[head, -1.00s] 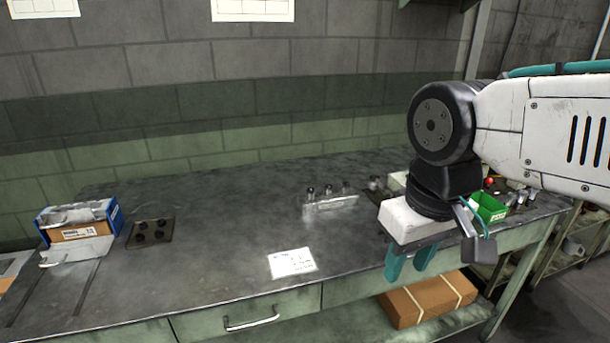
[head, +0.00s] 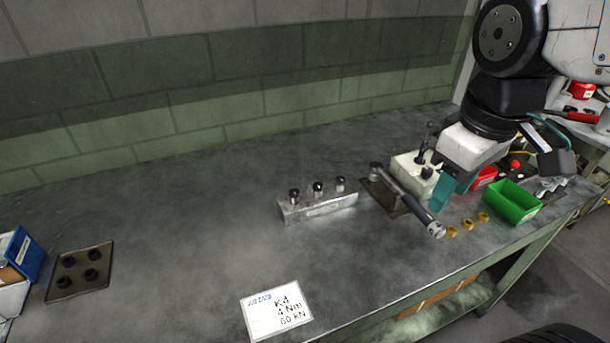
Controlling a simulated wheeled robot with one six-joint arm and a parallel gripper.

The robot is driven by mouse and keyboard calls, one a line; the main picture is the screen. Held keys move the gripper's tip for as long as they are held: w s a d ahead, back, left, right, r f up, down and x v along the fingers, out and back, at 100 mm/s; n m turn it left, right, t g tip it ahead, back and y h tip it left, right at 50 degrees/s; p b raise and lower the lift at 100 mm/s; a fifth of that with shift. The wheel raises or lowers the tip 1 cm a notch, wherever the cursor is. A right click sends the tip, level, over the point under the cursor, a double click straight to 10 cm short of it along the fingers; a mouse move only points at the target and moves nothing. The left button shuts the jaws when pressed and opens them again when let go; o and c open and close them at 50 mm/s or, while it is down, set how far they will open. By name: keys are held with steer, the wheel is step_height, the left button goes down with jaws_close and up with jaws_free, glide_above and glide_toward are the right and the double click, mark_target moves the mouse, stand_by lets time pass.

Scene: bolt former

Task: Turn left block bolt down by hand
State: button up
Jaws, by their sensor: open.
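A silver block (head: 330,209) stands on the grey bench near the middle of the head view, with three dark-headed bolts along its top. The left bolt (head: 294,196) stands upright at the block's left end, its head above the top face; its thread is hidden in the block. My gripper (head: 446,194) is at the right, well apart from the block, with teal fingers pointing down. It is open, and I see nothing held. Its fingers overlap the area by a wrench (head: 412,202) in the picture; I cannot tell whether they touch anything.
A white box with levers (head: 408,175) stands behind the wrench. Brass nuts (head: 467,225), a green bin (head: 513,201) and a red bin (head: 484,178) are at the right. A card (head: 276,311) lies in front, a dark plate (head: 65,287) at left.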

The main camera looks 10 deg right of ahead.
steer(key=w+a+n, duration=0.4)
steer(key=w+n, duration=0.3)
steer(key=w, duration=0.1)
steer(key=n+g, duration=0.1)
steer(key=n, duration=1.8)
glide_above(294, 192)
step_height(294, 192, down, 9)
steer(key=shift+w+f, duration=0.1)
steer(key=shift+f, duration=0.1)
step_height(294, 192, down, 7)
steer(key=shift+f, duration=0.15)
jaws_close()
